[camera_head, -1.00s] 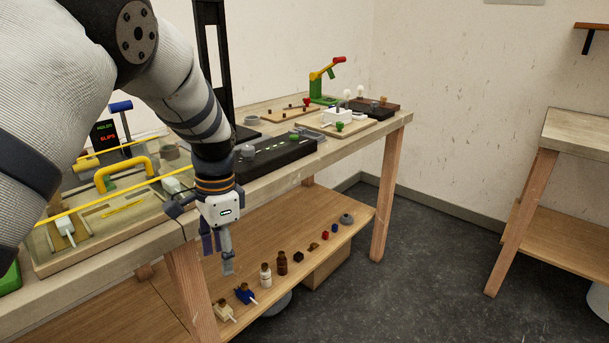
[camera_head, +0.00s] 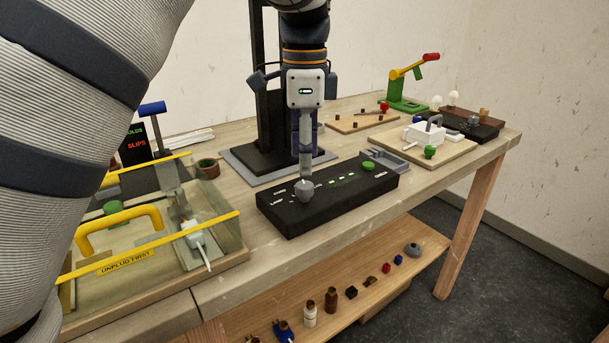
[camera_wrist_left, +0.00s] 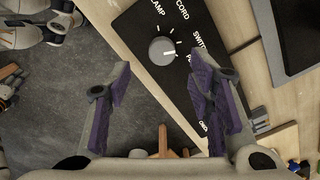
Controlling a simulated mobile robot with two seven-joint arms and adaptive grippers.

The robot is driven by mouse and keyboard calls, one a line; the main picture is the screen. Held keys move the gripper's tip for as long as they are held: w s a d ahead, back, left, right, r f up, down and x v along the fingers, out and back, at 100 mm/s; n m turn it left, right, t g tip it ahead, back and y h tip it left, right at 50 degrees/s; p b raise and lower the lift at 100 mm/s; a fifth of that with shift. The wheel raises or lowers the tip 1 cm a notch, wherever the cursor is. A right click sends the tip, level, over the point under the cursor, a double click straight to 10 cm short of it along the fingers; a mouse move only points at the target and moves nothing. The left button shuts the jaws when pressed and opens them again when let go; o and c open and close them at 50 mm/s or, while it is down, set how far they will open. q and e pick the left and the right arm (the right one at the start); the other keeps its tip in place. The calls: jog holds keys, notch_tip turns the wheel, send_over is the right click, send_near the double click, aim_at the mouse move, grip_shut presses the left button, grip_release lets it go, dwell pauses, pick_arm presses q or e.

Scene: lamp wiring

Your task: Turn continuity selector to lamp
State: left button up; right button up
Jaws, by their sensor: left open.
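The continuity tester is a black box (camera_head: 335,200) on the bench with a grey round selector knob (camera_head: 304,191) at its left end. In the left wrist view the knob (camera_wrist_left: 162,48) sits among printed labels including LAMP, CORD and SWITCH. Its pale pointer mark seems turned to the right, away from LAMP. My left gripper (camera_head: 305,168) points down over the knob, and its fingers hide part of the knob's surroundings. In the wrist view the fingers (camera_wrist_left: 160,72) are spread, with the knob ahead of the gap and nothing held. My right gripper is not in view.
A green button (camera_head: 368,165) is on the box's far end. A black stand (camera_head: 270,100) rises behind. A clear-walled fixture with yellow bars (camera_head: 150,245) stands left. Parts lie on the lower shelf.

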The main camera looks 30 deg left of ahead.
aim_at(305, 184)
pick_arm(q)
notch_tip(305, 184, down, 6)
jog(key=shift+w+r, duration=0.15)
jog(key=shift+r, duration=0.05)
grip_shut()
